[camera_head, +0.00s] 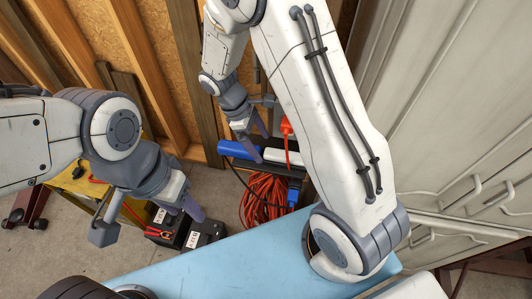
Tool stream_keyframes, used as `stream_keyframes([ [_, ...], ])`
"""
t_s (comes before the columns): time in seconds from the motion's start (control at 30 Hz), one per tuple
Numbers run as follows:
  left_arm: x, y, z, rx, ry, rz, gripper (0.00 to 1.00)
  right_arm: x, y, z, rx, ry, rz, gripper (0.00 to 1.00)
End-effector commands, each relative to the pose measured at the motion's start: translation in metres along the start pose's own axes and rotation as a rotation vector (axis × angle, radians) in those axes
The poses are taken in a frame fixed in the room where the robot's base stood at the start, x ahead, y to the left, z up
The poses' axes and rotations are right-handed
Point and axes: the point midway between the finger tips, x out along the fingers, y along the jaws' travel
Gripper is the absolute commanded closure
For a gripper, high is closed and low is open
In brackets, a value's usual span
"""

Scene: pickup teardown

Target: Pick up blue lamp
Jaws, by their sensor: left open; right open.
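A blue rounded bar, which looks like the blue lamp (232,149), lies on a dark shelf or stand near the wooden wall, with a white length (285,158) in line with it to the right. My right gripper (262,144) is open, pointing down over it, with one finger in front of its middle. I cannot tell whether the finger touches it. My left gripper (150,222) is open and empty, lower left, well apart from the lamp.
A coiled orange cable (264,197) hangs below the lamp. An orange tool (286,126) stands behind it. A black battery (207,232) with red clamps sits on the floor by a yellow stand (78,184). Grey cabinets (450,130) close off the right side.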

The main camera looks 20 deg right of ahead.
Motion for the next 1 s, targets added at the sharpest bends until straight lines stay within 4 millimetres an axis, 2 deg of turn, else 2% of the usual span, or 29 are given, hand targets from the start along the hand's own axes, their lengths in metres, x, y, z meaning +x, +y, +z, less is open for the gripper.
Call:
stream_keyframes([
  [0.1,-0.008,0.001,-0.001,0.0,0.0,0.0,0.5,0.018,0.0,0.001,-0.002,-0.005,-0.005,0.05],
  [0.23,-0.009,0.001,-0.001,0.0,0.0,0.0,0.5,0.036,0.0,0.0,-0.001,-0.004,-0.004,0.05],
  [0.37,-0.01,0.001,-0.001,0.0,0.0,0.0,0.5,0.043,0.0,0.0,0.0,-0.001,-0.002,0.05],
  [0.57,-0.009,0.001,-0.001,0.0,0.0,0.0,0.5,0.044,0.0,-0.001,0.0,0.0,-0.001,0.05],
  [0.6,-0.009,0.001,-0.001,0.0,0.0,0.0,0.5,0.044,0.0,-0.001,0.0,0.0,-0.001,0.2],
  [0.77,-0.009,0.001,-0.001,0.0,0.0,0.0,0.5,0.043,0.0,-0.001,0.0,0.0,-0.001,0.81],
  [0.8,-0.009,0.001,-0.001,0.0,0.0,0.0,0.5,0.043,0.0,-0.001,0.0,0.0,-0.001,0.97],
  [0.83,-0.009,0.001,-0.001,0.0,0.0,0.0,0.5,0.043,0.0,-0.001,0.0,0.0,-0.001,1.0],
  [1.0,-0.01,0.001,-0.001,0.0,0.0,0.0,0.5,0.043,0.0,-0.001,0.0,0.0,-0.001,1.0],
])
